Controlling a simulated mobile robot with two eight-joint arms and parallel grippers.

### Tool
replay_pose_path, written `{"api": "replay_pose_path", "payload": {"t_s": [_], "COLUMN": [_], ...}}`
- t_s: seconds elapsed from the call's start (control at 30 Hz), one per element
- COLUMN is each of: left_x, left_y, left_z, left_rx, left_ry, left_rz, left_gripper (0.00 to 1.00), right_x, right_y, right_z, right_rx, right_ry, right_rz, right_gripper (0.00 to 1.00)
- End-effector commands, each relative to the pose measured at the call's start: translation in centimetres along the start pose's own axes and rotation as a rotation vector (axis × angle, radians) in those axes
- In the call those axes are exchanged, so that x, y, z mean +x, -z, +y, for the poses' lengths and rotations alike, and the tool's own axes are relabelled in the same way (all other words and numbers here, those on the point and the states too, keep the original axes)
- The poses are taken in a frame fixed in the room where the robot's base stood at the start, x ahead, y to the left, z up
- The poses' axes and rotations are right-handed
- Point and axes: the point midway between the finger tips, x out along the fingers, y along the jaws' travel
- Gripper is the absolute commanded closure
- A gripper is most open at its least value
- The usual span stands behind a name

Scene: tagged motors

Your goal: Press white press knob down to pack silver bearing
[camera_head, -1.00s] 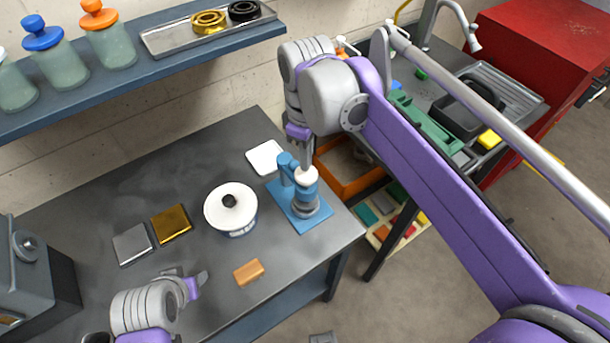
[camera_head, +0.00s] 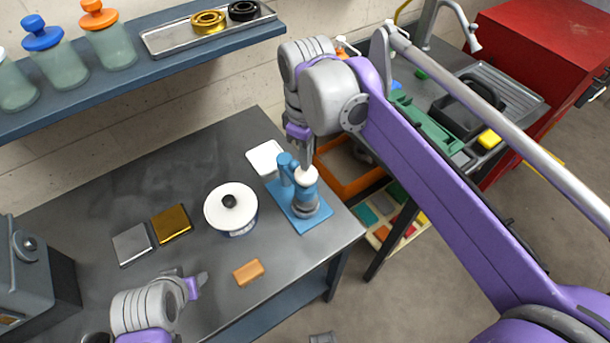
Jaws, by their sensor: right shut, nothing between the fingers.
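The blue press (camera_head: 286,193) stands near the right end of the dark table, with its white press knob (camera_head: 306,175) on top. A silver ring-like part, perhaps the bearing (camera_head: 306,207), shows low on the press under the blue ram; its details are too small to tell. My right gripper (camera_head: 306,165) points down at the white knob, shut with nothing held; its tips are at or just above the knob, and I cannot tell if they touch. My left gripper (camera_head: 204,283) is low over the table's front left, and its finger opening is not clear.
A white lidded pot (camera_head: 221,216) stands left of the press. A white plate (camera_head: 265,158) lies behind it. An orange block (camera_head: 248,272), a gold box (camera_head: 171,224) and a silver box (camera_head: 132,245) lie on the table. A shelf (camera_head: 150,70) hangs above.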

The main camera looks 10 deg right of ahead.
Motion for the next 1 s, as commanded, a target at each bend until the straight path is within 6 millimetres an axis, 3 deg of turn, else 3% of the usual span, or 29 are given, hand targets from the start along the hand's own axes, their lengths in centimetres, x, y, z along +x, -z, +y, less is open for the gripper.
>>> {"api": "replay_pose_path", "payload": {"t_s": [0.63, 1.0], "left_x": [1.5, 1.0], "left_y": [-1.4, -0.9], "left_z": [0.0, 0.0], "left_rx": [0.000, 0.000], "left_ry": [0.000, 0.000], "left_rz": [-0.010, -0.007], "left_gripper": [0.50, 0.50], "right_x": [3.0, 2.3], "right_y": [0.0, 0.0], "right_z": [0.0, 0.0], "right_rx": [0.000, 0.000], "right_ry": [0.000, 0.000], "right_rz": [0.000, 0.000], "right_gripper": [1.00, 1.00]}}
